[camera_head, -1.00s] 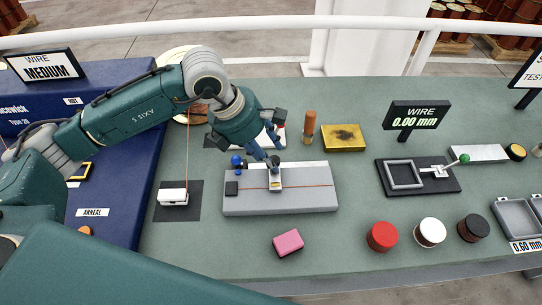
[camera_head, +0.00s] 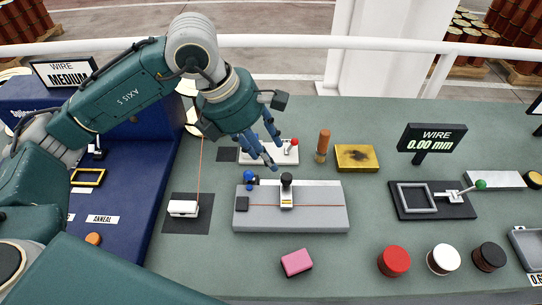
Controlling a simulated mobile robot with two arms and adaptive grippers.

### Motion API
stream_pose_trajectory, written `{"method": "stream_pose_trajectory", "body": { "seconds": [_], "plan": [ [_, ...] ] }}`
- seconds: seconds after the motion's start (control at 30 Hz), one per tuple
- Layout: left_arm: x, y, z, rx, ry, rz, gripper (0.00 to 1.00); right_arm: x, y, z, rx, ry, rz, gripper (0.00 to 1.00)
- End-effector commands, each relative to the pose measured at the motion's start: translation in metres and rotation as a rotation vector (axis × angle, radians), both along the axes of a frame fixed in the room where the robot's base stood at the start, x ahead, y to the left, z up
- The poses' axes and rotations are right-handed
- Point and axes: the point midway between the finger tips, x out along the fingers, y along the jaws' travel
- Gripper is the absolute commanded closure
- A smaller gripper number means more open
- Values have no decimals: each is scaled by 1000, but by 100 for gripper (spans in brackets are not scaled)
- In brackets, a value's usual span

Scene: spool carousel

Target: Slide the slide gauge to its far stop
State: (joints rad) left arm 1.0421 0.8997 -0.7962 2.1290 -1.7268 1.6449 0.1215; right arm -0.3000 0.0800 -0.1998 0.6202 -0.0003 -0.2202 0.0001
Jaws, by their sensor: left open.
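The slide gauge (camera_head: 320,218) is a grey block with an orange line along its top. Its white slider (camera_head: 287,200) with a black knob (camera_head: 287,180) stands near the middle of the block, with a free stretch of line on both sides. My right gripper is not in view.
A white plate with a red-knobbed lever (camera_head: 290,152) lies behind the gauge, partly hidden by my left gripper. A pink block (camera_head: 297,262) lies in front. A wooden peg (camera_head: 323,146) and a yellow block (camera_head: 357,157) stand behind right. Spools (camera_head: 394,262) stand at front right.

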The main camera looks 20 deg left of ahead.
Motion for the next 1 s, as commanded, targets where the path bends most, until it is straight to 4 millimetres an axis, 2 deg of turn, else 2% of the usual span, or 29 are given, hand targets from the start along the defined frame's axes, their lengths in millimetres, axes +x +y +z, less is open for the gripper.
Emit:
{"method": "stream_pose_trajectory", "body": {
  "seconds": [0.03,0.1,0.33,0.47,0.57,0.8,1.0],
  "plan": [
    [-2,-7,-8,1,2,37,59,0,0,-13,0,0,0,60],
    [-5,-14,-11,8,6,131,59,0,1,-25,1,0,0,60],
    [-10,-21,-9,0,-7,423,59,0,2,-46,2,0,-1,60],
    [-8,-22,-11,-5,-7,475,59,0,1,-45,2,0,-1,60],
    [-5,-24,-22,-4,-3,477,59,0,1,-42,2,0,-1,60],
    [10,-32,-64,-2,0,475,59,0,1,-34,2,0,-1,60],
    [21,-37,-92,-5,-4,475,59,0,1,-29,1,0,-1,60]
  ]
}}
